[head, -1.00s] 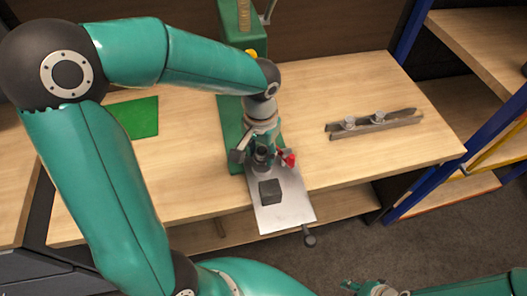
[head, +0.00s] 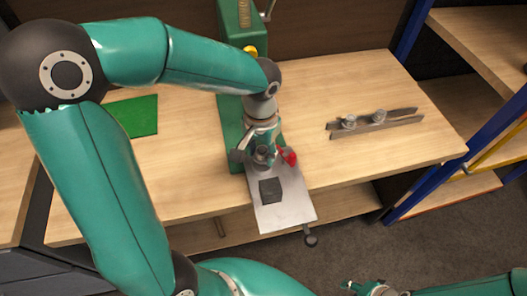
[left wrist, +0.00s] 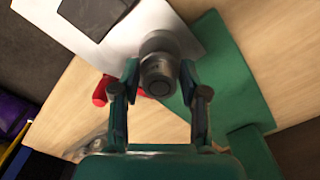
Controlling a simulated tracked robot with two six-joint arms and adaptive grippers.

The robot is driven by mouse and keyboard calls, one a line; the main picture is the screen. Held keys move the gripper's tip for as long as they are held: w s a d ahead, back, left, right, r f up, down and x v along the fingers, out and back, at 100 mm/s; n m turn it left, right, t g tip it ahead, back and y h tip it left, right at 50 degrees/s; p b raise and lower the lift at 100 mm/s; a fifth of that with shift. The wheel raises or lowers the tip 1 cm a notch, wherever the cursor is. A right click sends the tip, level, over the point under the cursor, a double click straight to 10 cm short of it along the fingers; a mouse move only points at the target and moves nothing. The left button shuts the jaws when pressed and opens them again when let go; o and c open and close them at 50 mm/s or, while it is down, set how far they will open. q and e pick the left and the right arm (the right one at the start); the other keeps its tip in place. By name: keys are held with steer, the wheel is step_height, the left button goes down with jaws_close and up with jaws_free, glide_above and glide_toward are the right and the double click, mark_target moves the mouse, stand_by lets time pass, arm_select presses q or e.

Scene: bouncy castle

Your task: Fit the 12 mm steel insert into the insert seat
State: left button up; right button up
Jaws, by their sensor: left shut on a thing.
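My left gripper (head: 263,158) is over the steel plate (head: 286,212) at the front of the green press. In the left wrist view its fingers (left wrist: 159,68) stand on both sides of a grey steel cylinder, which I take as the 12 mm insert (left wrist: 158,78), and are shut on it. A wider grey round part, perhaps the insert seat (left wrist: 160,45), shows just beyond the insert. I cannot tell whether the two touch. My right gripper (head: 365,288) shows only partly at the bottom edge of the head view, its fingers unclear.
A dark square piece (head: 270,190) lies on the plate. A red part (head: 288,157) is close beside my left gripper. A metal rack (head: 376,124) with two round silver pieces stands on the right of the wooden bench (head: 400,85). A green mat (head: 135,116) lies left.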

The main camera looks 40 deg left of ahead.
arm_select(q)
steer(key=shift+f, duration=0.15)
steer(key=shift+f+b, duration=0.3)
steer(key=shift+b, duration=0.2)
steer(key=shift+f+b, duration=0.85)
steer(key=shift+b, duration=0.05)
stand_by(1.4)
steer(key=o, duration=1.4)
